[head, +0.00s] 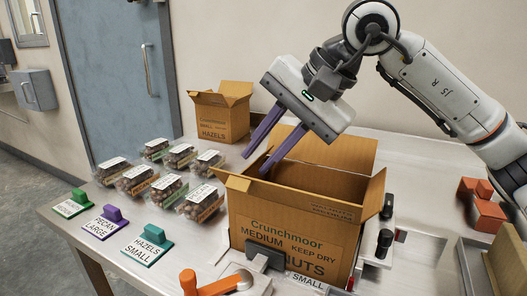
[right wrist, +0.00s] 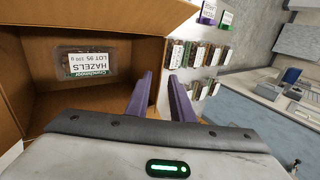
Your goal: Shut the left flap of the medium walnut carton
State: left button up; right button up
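The medium carton (head: 290,235), printed "Crunchmoor MEDIUM KEEP DRY" and partly hidden "NUTS", stands open on the table. Its left flap (head: 234,181) sticks up and outward at the left rim. The back flap (head: 330,150) and right flap (head: 375,187) stand up. My right gripper (head: 256,164) is open above the left rim, its purple fingers pointing down near the left flap. In the right wrist view its fingers (right wrist: 160,98) are apart, with brown cardboard (right wrist: 155,65) between or behind them. Inside the carton lies a clamshell tray (right wrist: 85,62) labelled HAZELS. My left gripper is not in view.
Several filled clamshell trays (head: 168,188) stand left of the carton, with label stamps (head: 147,247) nearer the edge. A small hazels carton (head: 222,112) stands open behind. An orange-handled clamp (head: 225,285) and black knobs (head: 384,242) sit close around the medium carton. Orange blocks (head: 484,208) lie right.

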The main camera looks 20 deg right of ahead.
jog(key=shift+r, duration=0.1)
jog(key=p+v, duration=0.1)
jog(key=v, duration=0.9)
jog(key=shift+p, duration=0.3)
jog(key=shift+s, duration=0.1)
